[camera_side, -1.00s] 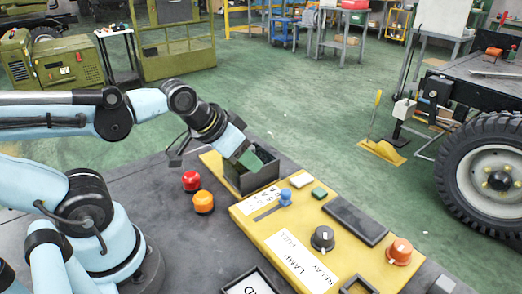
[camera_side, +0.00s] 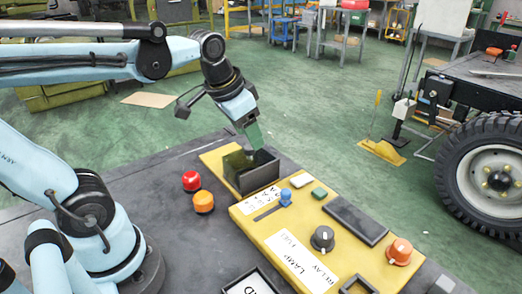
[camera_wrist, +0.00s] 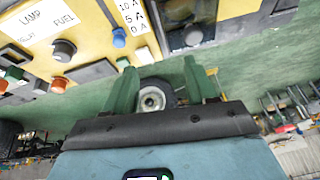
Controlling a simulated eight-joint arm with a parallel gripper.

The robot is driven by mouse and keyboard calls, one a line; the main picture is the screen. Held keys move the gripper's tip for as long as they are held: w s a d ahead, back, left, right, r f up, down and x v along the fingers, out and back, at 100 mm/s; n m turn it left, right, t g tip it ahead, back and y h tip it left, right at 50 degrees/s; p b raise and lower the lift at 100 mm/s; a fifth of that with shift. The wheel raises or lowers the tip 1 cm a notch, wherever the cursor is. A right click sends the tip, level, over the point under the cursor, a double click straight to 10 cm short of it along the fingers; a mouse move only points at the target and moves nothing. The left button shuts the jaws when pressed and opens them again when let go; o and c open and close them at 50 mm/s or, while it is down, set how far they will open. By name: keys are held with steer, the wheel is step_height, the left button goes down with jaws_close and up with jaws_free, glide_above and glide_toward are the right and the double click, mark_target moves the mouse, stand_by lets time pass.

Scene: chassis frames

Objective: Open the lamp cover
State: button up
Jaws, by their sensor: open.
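My gripper (camera_side: 254,136) has green fingers and is above the back right of a dark box (camera_side: 262,177) at the far end of the yellow panel (camera_side: 245,211). The box's top looks open or see-through, with an olive tint inside. In the wrist view, my gripper (camera_wrist: 160,88) has its fingers wide apart with nothing between them. The box (camera_wrist: 188,12) also shows there, with a grey round part inside. I cannot tell which part is the lamp cover. A white label (camera_side: 298,262) reads RELAY, LAMP and FUEL.
The panel carries a blue slider knob (camera_side: 285,198), a dark flat plate (camera_side: 355,219), a black dial (camera_side: 322,238) and an orange knob (camera_side: 399,251). Red (camera_side: 191,180) and orange (camera_side: 203,202) buttons stand left of it.

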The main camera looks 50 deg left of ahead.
mark_target(249, 146)
steer(key=w+a+r+m+g, duration=0.2)
steer(key=w+a+r+g, duration=0.2)
steer(key=a+g, duration=0.15)
steer(key=shift+t, duration=0.45)
steer(key=f, duration=1.1)
steer(key=shift+w+a+f, duration=0.15)
steer(key=shift+w+f, duration=0.05)
steer(key=shift+f, duration=0.15)
steer(key=shift+c, duration=0.3)
jaws_close()
